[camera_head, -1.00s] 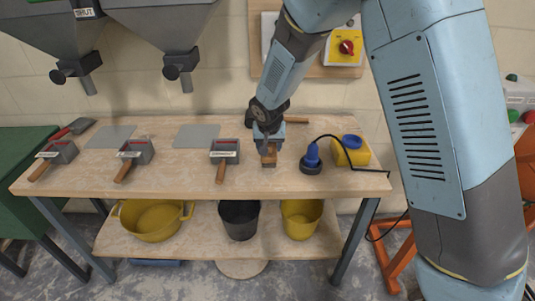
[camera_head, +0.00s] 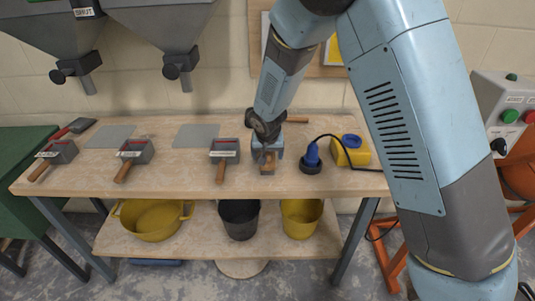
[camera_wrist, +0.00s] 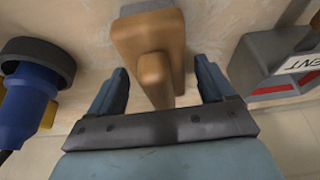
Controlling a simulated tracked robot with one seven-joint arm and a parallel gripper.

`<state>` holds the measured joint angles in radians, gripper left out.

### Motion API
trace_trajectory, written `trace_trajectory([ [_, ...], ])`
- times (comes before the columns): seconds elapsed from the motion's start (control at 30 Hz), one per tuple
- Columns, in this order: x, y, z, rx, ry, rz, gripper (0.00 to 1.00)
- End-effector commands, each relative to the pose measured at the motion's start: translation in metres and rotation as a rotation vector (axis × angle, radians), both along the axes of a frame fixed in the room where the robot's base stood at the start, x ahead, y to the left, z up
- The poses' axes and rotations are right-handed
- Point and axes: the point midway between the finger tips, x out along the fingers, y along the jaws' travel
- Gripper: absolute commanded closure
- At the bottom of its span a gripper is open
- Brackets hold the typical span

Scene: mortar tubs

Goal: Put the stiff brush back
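The stiff brush (camera_head: 268,165), a brown wooden block with a rounded wooden grip, is on the bench right of the middle. In the wrist view the brush (camera_wrist: 145,35) is at the top centre, with its grip pointing toward my palm. My gripper (camera_head: 267,152) is above it, pointing down. In the wrist view my gripper (camera_wrist: 160,85) is open, with one finger on each side of the grip and gaps showing. The bristles are mostly hidden under the block, and I cannot see how they rest on the bench.
A labelled scoop box (camera_head: 225,150) stands close left of the brush. Grey plates (camera_head: 195,136) lie behind the scoops. Buckets and a tub (camera_head: 152,220) are on the lower shelf.

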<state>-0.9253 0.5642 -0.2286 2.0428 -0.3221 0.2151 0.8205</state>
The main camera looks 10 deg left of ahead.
Motion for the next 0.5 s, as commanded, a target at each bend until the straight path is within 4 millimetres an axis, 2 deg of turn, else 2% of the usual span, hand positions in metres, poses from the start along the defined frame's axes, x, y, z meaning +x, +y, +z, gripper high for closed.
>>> trace_trajectory([
  [0.27, 0.0, 0.0, 0.001, 0.0, 0.0, 0.0, 0.16],
  [0.5, -0.007, -0.001, 0.021, 0.002, -0.002, 0.002, 0.16],
])
